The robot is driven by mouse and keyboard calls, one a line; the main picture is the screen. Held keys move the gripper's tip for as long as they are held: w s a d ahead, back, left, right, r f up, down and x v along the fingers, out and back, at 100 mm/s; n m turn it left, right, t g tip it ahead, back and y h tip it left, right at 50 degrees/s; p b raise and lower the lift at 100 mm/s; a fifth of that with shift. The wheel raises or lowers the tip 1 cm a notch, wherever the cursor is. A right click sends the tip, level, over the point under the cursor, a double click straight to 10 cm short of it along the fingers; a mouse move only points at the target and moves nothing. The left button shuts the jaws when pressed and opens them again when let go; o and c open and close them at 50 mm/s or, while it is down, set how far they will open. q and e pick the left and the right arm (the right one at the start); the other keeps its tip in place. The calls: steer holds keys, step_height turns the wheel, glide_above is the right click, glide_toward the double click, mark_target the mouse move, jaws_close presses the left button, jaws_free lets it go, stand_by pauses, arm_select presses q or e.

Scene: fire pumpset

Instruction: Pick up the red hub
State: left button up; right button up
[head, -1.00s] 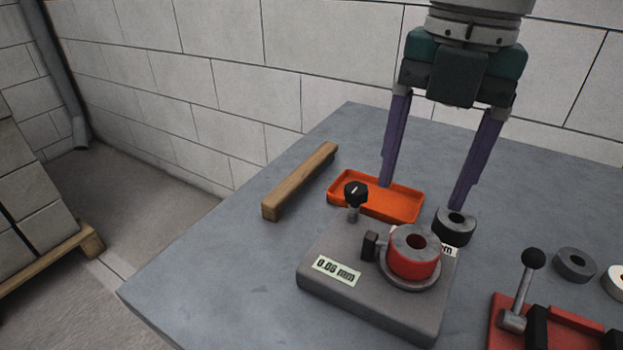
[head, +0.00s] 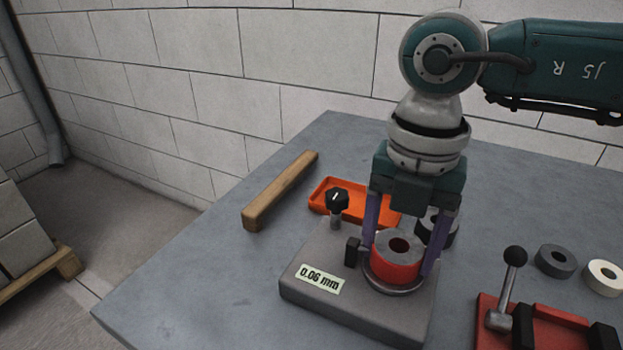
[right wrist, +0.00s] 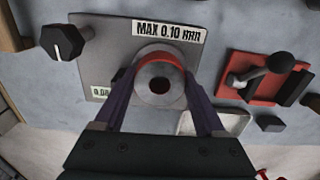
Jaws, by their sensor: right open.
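The red hub (head: 396,268) has a grey top with a central hole and sits on the round seat of a grey gauge block (head: 315,292). My right gripper (head: 401,262) is open, with its purple fingers down on either side of the hub. In the right wrist view the hub (right wrist: 159,84) lies between and just beyond the fingertips (right wrist: 160,95). I cannot tell whether either finger touches it. My left gripper is not in view.
The gauge block carries a black knob (head: 337,200) and a label reading 0.06 mm. An orange tray (head: 325,205) and a wooden bar (head: 281,190) lie behind it. A dark ring (head: 438,229) stands close behind the hub. A red lever fixture (head: 487,322) and two loose rings (head: 556,261) are right.

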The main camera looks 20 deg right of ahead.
jaws_close()
stand_by(0.4)
steer(key=shift+r, duration=0.15)
